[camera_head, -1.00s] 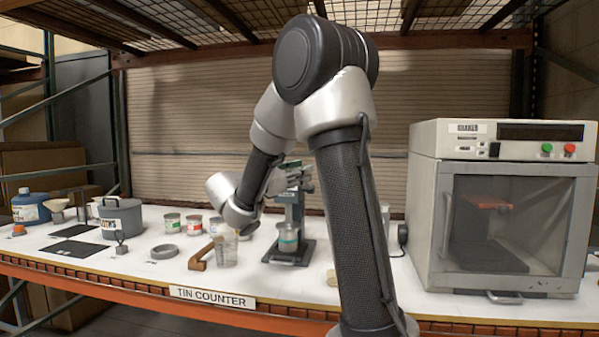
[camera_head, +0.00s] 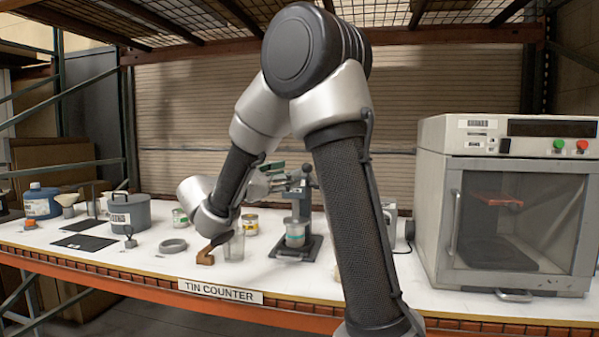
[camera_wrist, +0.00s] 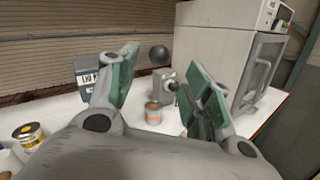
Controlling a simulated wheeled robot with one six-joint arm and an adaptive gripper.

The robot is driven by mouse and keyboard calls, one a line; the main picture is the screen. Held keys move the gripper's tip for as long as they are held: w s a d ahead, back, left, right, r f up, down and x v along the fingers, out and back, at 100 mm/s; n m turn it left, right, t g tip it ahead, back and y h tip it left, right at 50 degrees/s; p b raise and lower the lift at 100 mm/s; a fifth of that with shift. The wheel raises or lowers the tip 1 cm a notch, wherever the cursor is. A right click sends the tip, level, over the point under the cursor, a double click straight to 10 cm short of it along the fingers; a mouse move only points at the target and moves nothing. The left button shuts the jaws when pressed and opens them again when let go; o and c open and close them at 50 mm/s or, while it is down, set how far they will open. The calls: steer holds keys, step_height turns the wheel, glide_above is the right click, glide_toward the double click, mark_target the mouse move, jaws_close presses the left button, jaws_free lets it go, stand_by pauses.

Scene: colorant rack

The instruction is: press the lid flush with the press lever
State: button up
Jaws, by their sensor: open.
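The grey lid press (camera_head: 300,205) stands on its dark base in the middle of the counter. A tin (camera_head: 295,233) with a teal band stands upright on the base under the press head; whether its lid is flush is too small to tell. The lever's dark ball knob (camera_head: 307,168) shows above the press. My gripper (camera_head: 272,178) is just left of the press head. In the wrist view its green-padded fingers (camera_wrist: 160,88) are spread and empty. The dark knob (camera_wrist: 158,53) appears between them, beyond the tips, apart from both pads.
The shaker (camera_head: 515,200) fills the right side. A clear beaker (camera_head: 234,247), a brown handled block (camera_head: 208,255), a grey ring (camera_head: 173,246) and paint tins (camera_head: 250,224) lie left of the press.

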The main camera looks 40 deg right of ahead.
steer(key=shift+s+a+f, duration=0.1)
steer(key=shift+s+a, duration=0.05)
steer(key=shift+a, duration=0.75)
steer(key=shift+s+a+f, duration=0.1)
steer(key=shift+a, duration=0.8)
